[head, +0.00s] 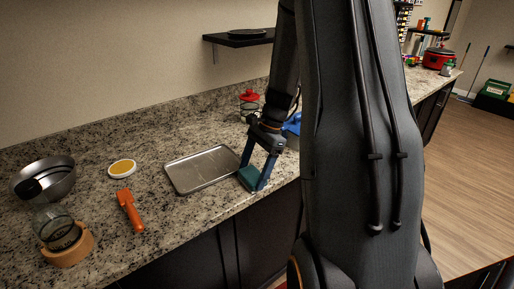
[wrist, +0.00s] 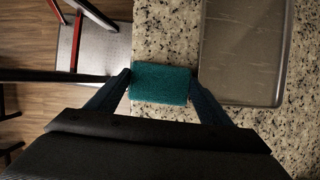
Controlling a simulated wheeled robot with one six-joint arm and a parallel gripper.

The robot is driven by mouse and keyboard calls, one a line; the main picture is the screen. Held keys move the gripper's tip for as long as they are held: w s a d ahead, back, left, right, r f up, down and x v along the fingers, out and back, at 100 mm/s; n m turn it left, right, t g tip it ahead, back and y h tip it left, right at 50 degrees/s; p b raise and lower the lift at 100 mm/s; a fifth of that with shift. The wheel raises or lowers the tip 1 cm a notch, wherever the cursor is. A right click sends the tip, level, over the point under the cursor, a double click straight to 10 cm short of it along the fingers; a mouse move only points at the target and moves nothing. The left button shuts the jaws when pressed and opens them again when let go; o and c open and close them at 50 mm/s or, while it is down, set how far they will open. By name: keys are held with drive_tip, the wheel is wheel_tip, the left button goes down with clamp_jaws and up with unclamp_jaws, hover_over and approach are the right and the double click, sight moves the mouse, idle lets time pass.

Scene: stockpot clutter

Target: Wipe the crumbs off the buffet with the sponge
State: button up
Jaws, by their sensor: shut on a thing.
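My gripper (head: 257,181) is shut on a teal sponge (head: 249,178), low over the front edge of the speckled granite buffet (head: 170,220). In the wrist view the sponge (wrist: 160,83) sits between the two blue fingers, touched on both sides. It lies close to the counter's edge, just beside a grey metal tray (wrist: 245,60). I cannot tell whether the sponge touches the counter. I cannot pick out crumbs from the granite's speckles in either view.
The tray (head: 203,169) lies left of my gripper. An orange-handled tool (head: 130,210), a yellow-topped white dish (head: 122,168), a metal bowl (head: 45,176) and a glass bottle (head: 52,226) by a wooden ring (head: 70,246) stand further left. A red-lidded jar (head: 249,103) stands behind.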

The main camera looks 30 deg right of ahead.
drive_tip(key=shift+d, duration=0.5)
wheel_tip(320, 180, up, 4)
drive_tip(key=shift+a+f+p, duration=0.15)
drive_tip(key=shift+f+p, duration=0.1)
drive_tip(key=shift+p, duration=0.95)
drive_tip(key=shift+r+p, duration=1.95)
drive_tip(key=shift+r, duration=0.4)
